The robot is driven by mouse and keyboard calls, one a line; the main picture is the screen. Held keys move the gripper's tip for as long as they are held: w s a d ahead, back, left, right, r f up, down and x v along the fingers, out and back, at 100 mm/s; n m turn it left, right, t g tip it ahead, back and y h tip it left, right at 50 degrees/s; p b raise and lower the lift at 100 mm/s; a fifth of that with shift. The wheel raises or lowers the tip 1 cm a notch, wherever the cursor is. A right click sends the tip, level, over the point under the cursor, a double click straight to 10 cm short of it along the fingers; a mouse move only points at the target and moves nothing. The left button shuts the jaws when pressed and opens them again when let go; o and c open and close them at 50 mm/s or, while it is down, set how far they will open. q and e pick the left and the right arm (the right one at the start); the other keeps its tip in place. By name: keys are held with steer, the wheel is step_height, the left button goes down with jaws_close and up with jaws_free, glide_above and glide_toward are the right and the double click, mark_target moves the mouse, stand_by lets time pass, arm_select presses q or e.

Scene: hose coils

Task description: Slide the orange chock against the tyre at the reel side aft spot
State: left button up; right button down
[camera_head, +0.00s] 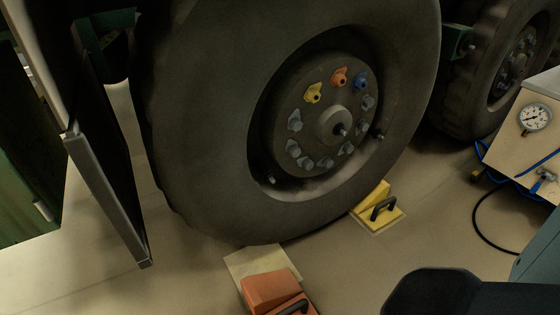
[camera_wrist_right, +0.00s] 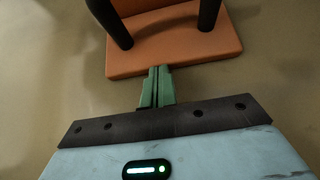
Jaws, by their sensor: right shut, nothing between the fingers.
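The orange chock (camera_head: 272,288) lies on the floor at the bottom middle of the head view, with a black handle. It partly covers a pale yellow square marking (camera_head: 245,262) below the big tyre (camera_head: 195,150). A strip of the marking shows between chock and tyre. In the right wrist view, the chock (camera_wrist_right: 180,48) fills the top, with its black handle legs. My right gripper (camera_wrist_right: 161,70) is shut and empty, its green fingertips at the chock's near edge; I cannot tell whether they touch. My left gripper is not in view.
A yellow chock (camera_head: 379,205) with a black handle stands by the tyre's right side. A pressure-gauge box (camera_head: 530,150) with a blue cord and black hose is at the right. A dark panel (camera_head: 105,190) hangs at the left. My dark arm part fills the bottom right.

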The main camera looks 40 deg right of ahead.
steer(key=shift+w, duration=0.1)
stand_by(0.5)
steer(key=shift+s+a, duration=0.2)
steer(key=shift+s, duration=0.6)
steer(key=shift+s+a, duration=0.15)
steer(key=shift+s, duration=0.7)
steer(key=shift+s+a, duration=0.2)
steer(key=shift+s, duration=0.6)
steer(key=p+v, duration=0.4)
steer(key=v, duration=0.3)
steer(key=shift+s+d+r, duration=0.1)
steer(key=shift+r, duration=0.05)
steer(key=shift+s+r+p, duration=0.15)
steer(key=shift+s+p, duration=0.1)
steer(key=shift+p, duration=0.1)
